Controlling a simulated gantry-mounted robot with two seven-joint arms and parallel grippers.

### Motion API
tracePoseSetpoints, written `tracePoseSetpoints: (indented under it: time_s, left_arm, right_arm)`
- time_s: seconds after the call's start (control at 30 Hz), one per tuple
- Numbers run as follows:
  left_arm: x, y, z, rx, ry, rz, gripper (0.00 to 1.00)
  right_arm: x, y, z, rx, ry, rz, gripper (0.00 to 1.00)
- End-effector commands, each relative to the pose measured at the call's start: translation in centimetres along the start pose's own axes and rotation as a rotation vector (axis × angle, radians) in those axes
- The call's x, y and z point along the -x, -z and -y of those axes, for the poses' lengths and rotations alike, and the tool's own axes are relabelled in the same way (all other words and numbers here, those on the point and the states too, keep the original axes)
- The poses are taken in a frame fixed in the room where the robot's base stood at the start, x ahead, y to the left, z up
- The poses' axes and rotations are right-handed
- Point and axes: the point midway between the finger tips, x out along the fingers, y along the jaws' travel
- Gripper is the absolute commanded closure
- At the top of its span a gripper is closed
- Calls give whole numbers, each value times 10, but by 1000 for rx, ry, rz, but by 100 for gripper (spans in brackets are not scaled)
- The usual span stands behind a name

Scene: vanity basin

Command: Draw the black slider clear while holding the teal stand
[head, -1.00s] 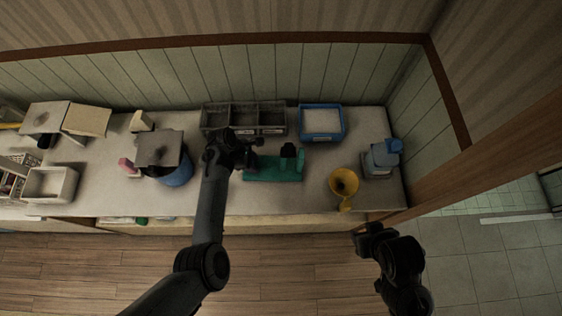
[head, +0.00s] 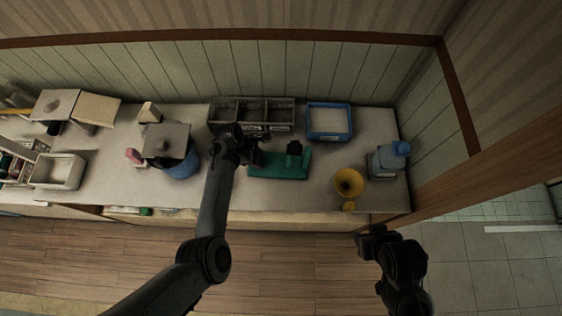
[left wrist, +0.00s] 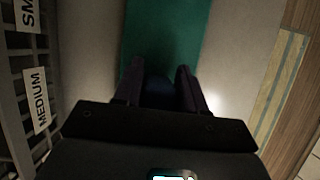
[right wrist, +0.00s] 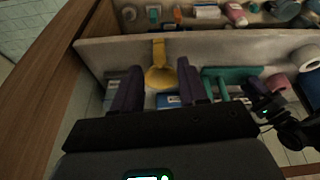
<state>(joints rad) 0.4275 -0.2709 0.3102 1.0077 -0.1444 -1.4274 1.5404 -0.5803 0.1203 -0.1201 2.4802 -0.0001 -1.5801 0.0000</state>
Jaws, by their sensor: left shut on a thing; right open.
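The teal stand (head: 278,172) lies on the counter, a flat base with a short upright part near its right end. A dark piece (head: 294,148), likely the black slider, shows at that upright part. My left gripper (head: 255,155) is at the stand's left end. In the left wrist view the teal base (left wrist: 165,35) runs up to the left fingers (left wrist: 158,88), shut on a dark part in shadow, seemingly the stand's end. My right gripper (right wrist: 157,95) is open and empty, in front of the counter; its view also shows the stand (right wrist: 232,74).
A grey compartment tray (head: 252,113) stands behind the stand, with a blue tray (head: 329,122) to its right. A blue container (head: 180,167) is on the left. Bare counter lies between stand and funnel.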

Motion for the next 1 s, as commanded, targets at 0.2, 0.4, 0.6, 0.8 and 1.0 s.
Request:
tracePoseSetpoints:
  time_s: [0.2,0.4,0.6,0.8,1.0]
  left_arm:
    - [-1,1,0,1,0,0,100]
    - [-1,1,0,1,0,0,100]
    - [-2,1,1,2,1,0,100]
    - [-2,1,1,2,1,0,100]
    - [-2,1,1,2,2,0,100]
  right_arm:
    - [0,0,1,-4,4,-1,57]
    - [-1,3,0,-5,2,-3,77]
    - [-16,20,9,-36,23,2,100]
    - [-43,70,36,-98,73,17,100]
    - [-62,142,79,-145,127,43,100]
